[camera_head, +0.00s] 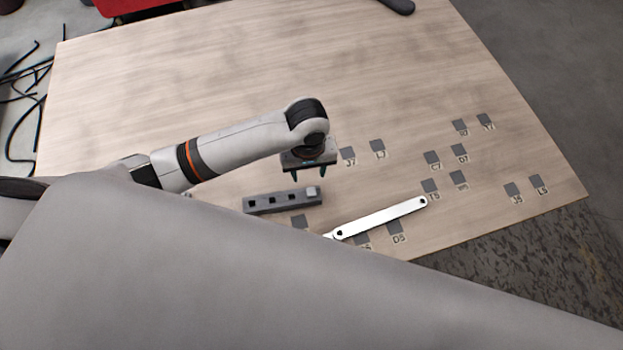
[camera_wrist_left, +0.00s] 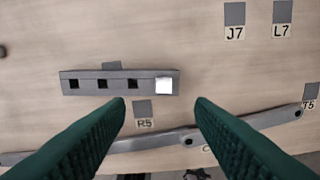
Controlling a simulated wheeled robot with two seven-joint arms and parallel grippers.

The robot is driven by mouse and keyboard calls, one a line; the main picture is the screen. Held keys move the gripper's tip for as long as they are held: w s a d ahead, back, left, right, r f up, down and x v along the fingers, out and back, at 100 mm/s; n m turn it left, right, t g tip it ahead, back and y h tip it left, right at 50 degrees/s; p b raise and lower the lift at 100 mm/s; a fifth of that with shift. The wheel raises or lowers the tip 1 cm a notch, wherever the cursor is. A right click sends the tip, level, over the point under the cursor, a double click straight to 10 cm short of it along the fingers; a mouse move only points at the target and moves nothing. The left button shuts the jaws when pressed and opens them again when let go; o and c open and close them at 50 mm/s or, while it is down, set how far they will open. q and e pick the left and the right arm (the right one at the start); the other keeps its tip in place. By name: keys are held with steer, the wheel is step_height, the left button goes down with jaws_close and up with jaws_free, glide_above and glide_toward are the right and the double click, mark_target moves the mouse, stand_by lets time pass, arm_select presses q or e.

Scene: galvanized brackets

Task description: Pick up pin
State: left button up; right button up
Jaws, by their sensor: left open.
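A grey block (camera_head: 283,200) with a row of square holes lies on the wooden table. A pale square-topped piece, which looks like the pin (camera_head: 313,191), sits in its right end. In the left wrist view the block (camera_wrist_left: 88,76) shows three dark empty holes, and the pin (camera_wrist_left: 167,85) is a bright square at the right end. Only the pin's top shows clearly. My left gripper (camera_head: 309,173) is open and empty, fingers pointing down above the table near the block's right end. In the wrist view its green fingers (camera_wrist_left: 160,105) stand apart, just below the pin in the picture.
A long light bar (camera_head: 385,214) with holed ends lies right of the block. Several dark labelled squares, such as one marked L7 (camera_head: 377,146), mark the table. The far left of the table (camera_head: 180,80) is clear. A large grey shape covers the foreground.

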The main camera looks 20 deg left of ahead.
arm_select(q)
glide_above(311, 191)
steer(key=f, duration=0.5)
steer(key=shift+s+a, duration=0.2)
steer(key=shift+s, duration=0.15)
steer(key=shift+w+d+f+p, duration=0.15)
steer(key=shift+f+p, duration=0.05)
steer(key=shift+f, duration=1.2)
steer(key=shift+w+d+f+p, duration=0.1)
steer(key=shift+w+f+p, duration=0.05)
steer(key=shift+f, duration=1.2)
steer(key=shift+c, duration=0.3)
jaws_close()
steer(key=shift+r, duration=0.1)
